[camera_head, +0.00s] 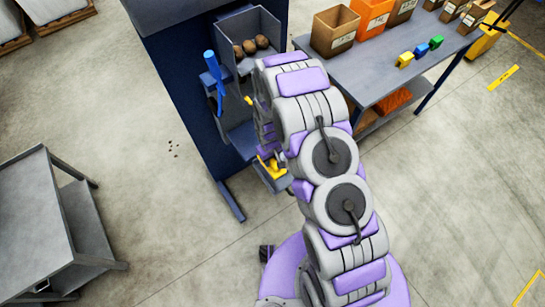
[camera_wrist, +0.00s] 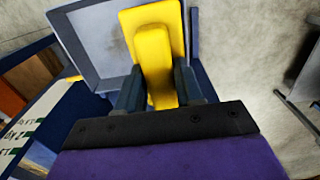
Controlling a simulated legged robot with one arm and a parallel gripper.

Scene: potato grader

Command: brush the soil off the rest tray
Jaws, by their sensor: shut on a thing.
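My gripper (camera_wrist: 158,88) is shut on a yellow brush (camera_wrist: 154,45), gripping its narrow handle between two dark fingers. The brush's wide end points away from the wrist, over a grey, rimmed tray (camera_wrist: 92,35), which looks like the rest tray. I cannot tell whether the brush touches the tray. In the head view the yellow brush (camera_head: 268,167) shows at the low front of the dark blue grader (camera_head: 185,75), above a small blue-grey tray (camera_head: 274,184).
Several potatoes lie in the grader's grey hopper (camera_head: 258,22). A blue handle (camera_head: 214,80) stands beside it. A grey bench (camera_head: 385,65) with boxes and coloured blocks is at right, a grey cart (camera_head: 30,215) at left. Dark specks (camera_head: 172,150) dot the open floor between cart and grader.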

